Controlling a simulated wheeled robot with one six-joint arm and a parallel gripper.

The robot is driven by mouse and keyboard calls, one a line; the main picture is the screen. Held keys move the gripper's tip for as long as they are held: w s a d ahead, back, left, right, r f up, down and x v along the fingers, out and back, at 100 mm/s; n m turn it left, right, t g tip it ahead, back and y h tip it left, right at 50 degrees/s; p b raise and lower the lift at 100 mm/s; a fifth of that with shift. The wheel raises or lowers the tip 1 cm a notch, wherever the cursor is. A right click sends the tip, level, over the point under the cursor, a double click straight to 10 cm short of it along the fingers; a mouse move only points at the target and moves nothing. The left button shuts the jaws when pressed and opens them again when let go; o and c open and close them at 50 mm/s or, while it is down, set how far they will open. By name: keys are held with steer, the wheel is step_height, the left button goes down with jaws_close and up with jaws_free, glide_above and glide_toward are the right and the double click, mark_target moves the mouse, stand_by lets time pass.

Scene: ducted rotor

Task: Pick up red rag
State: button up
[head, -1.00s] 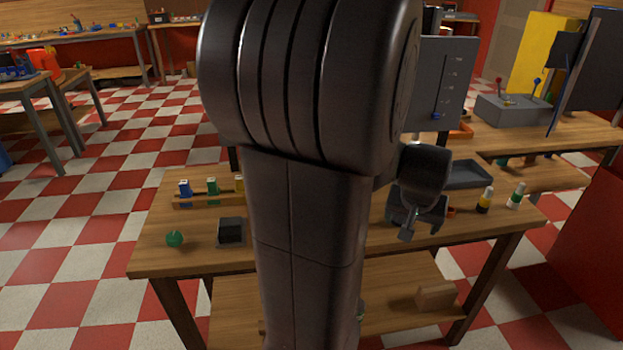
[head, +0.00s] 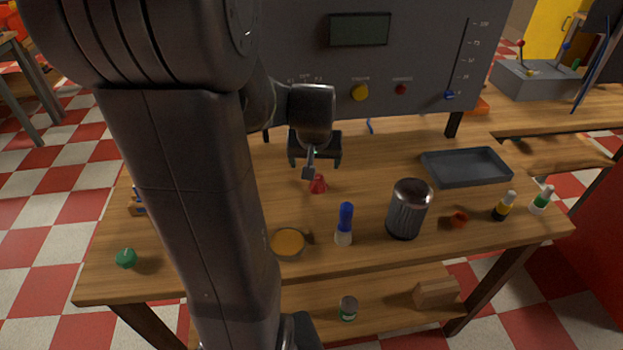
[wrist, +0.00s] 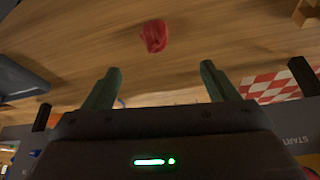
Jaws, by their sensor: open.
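The red rag (head: 318,184) is a small crumpled red heap lying on the wooden table near its middle in the head view. In the wrist view the rag (wrist: 153,36) lies ahead of the fingertips, roughly between their lines and a little left of centre. My gripper (head: 313,165) hangs just behind and above the rag in the head view, and the two are apart. In the wrist view my gripper (wrist: 161,78) has its two fingers spread with nothing between them.
A dark metal canister (head: 408,210), a blue-and-white bottle (head: 345,224) and an orange-topped round dish (head: 288,242) stand in front of the rag. A grey tray (head: 466,167) lies at right. A grey control panel (head: 290,45) rises behind. A green object (head: 126,258) sits at front left.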

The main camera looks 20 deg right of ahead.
mark_target(318, 177)
steer(key=x, duration=0.6)
steer(key=shift+w+d+f, duration=0.1)
steer(key=shift+w+f, duration=0.05)
steer(key=shift+f, duration=0.2)
steer(key=shift+d+p+x, duration=0.15)
steer(key=shift+d+x, duration=0.05)
steer(key=shift+x, duration=1.15)
steer(key=shift+d+p+x, duration=0.15)
steer(key=shift+d+x, duration=0.1)
steer(key=shift+x, duration=1.1)
steer(key=shift+r, duration=0.1)
steer(key=c, duration=1.1)
steer(key=shift+c, duration=0.2)
step_height(318, 177, up, 10)
steer(key=shift+r, duration=0.1)
